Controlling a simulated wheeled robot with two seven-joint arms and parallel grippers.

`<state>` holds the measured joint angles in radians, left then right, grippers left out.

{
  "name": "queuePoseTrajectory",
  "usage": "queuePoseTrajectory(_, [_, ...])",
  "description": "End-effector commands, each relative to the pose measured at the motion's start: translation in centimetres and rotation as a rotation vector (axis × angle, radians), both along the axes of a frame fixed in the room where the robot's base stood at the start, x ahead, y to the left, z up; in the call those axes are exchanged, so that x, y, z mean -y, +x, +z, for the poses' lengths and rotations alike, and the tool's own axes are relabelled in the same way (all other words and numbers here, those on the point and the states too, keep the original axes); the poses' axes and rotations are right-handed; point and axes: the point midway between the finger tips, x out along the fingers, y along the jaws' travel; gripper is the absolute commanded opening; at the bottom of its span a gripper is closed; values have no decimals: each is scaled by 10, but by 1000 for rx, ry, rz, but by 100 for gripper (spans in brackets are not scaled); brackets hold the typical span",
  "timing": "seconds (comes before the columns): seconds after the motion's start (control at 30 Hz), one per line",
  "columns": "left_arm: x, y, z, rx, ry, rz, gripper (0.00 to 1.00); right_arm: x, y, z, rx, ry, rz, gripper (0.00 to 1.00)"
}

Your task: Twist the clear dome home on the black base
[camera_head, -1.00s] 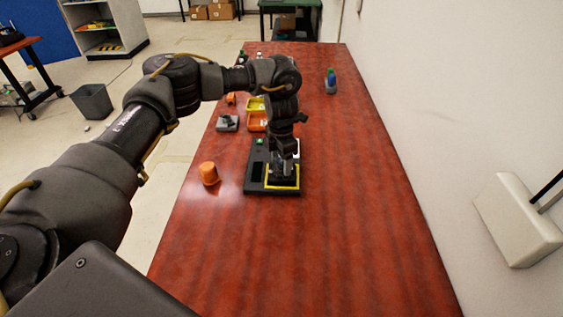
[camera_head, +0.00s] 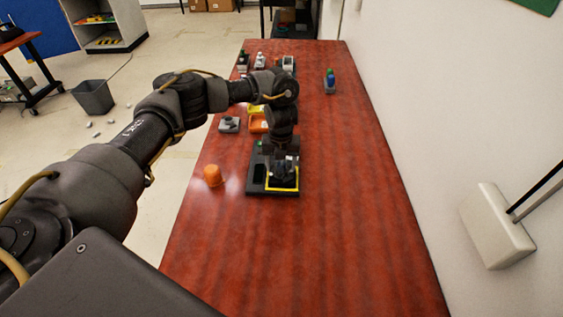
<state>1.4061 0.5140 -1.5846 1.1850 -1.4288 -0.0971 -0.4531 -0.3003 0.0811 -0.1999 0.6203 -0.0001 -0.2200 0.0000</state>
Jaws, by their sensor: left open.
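A black base (camera_head: 258,188) with a yellow square frame (camera_head: 284,187) on its right part lies on the red-brown table. My left gripper (camera_head: 285,176) points down over the yellow frame. It is open, though its fingers are small and dark here. I cannot make out a clear dome; if it is within the frame, the gripper hides it. Whether the fingers touch anything there cannot be told. My right gripper is out of view.
An orange cup-like piece (camera_head: 214,176) stands left of the base. Behind are a grey part (camera_head: 229,124), yellow and orange bins (camera_head: 258,123) and small bottles at the far end. A blue-green bottle (camera_head: 330,81) stands at the far right. The table's front and right are clear.

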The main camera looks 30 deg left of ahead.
Motion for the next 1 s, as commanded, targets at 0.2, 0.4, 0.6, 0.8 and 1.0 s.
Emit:
queuePoseTrajectory(0.2, [0, 0, 0, 0, 0, -2, 43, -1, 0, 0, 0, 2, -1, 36])
queuePoseTrajectory(0.4, [0, 0, 0, 0, 0, -11, 31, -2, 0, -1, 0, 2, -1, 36])
queuePoseTrajectory(0.6, [0, 0, -2, 1, 0, -130, 31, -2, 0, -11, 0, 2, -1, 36])
queuePoseTrajectory(0.8, [0, 0, 0, 0, 0, -210, 31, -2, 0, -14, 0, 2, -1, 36])
queuePoseTrajectory(1.0, [0, 0, 0, 0, 0, -213, 31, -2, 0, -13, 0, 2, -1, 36])
